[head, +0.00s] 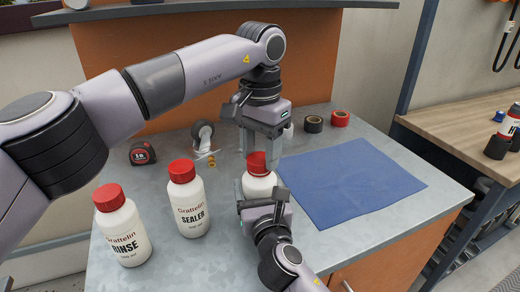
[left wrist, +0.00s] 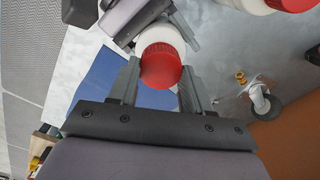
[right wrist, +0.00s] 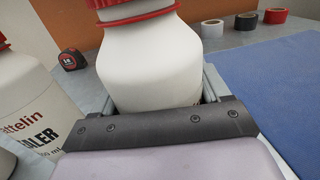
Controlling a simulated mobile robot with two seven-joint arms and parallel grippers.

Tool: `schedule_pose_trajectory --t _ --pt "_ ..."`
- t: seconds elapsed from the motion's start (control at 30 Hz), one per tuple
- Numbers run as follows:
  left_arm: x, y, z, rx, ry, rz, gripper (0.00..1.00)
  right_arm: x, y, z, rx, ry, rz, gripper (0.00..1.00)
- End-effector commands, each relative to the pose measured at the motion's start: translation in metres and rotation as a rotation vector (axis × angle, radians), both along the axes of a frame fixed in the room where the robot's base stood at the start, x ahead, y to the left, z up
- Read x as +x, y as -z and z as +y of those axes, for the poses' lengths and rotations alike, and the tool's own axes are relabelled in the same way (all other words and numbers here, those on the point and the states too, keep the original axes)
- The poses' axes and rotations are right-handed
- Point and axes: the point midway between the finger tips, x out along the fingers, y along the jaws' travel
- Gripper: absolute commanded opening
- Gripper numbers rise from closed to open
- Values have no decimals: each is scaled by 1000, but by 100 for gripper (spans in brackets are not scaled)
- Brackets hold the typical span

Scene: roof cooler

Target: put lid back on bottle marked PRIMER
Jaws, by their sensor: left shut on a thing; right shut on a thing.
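A white bottle (head: 259,187) stands upright on the metal worktop, its label turned out of sight. My right gripper (head: 263,199) is shut around its body, which fills the right wrist view (right wrist: 150,65). A red lid (head: 257,163) is at the top of this bottle, between the fingers of my left gripper (head: 261,150), which comes down from above and is shut on it. The left wrist view shows the lid (left wrist: 160,68) in line with the bottle (left wrist: 155,39). I cannot tell whether it is fully seated; a red rim (right wrist: 135,17) shows at the neck.
Red-capped bottles marked SEALER (head: 188,207) and RINSE (head: 124,235) stand to the left. A tape measure (head: 142,154), a caster wheel (head: 203,133) and tape rolls (head: 313,124) lie toward the back. A flat blue cloth (head: 350,187) covers the clear right side.

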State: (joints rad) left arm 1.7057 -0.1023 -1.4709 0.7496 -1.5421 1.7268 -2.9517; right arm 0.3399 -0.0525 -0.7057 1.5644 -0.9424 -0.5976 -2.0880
Motion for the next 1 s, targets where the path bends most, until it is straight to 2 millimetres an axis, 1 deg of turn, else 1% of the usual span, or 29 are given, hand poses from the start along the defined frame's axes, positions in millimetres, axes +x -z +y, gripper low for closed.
schedule_pose_trajectory --t 0.2,0.23,0.27,0.3,0.57,0.63,0.9,1.0 --pt "0 -1 0 -1 0 -2 21 0 2 0 -2 0 3 0" --pt "0 -1 0 -1 -1 -2 52 0 2 0 -2 0 4 0" --pt "0 -1 0 -1 -1 -2 61 0 2 0 -2 0 4 0" --pt "0 -1 0 -1 -1 -2 74 0 2 0 -2 0 4 0" --pt "0 -1 0 -1 -2 -1 74 0 2 0 -1 0 3 0" --pt "0 -4 0 -1 -3 -1 74 0 2 0 -1 0 3 0" --pt "0 -38 -1 -1 -3 -2 74 0 2 0 -1 0 3 0" --pt "0 -44 0 -1 -3 -1 74 0 2 0 -1 0 3 0"
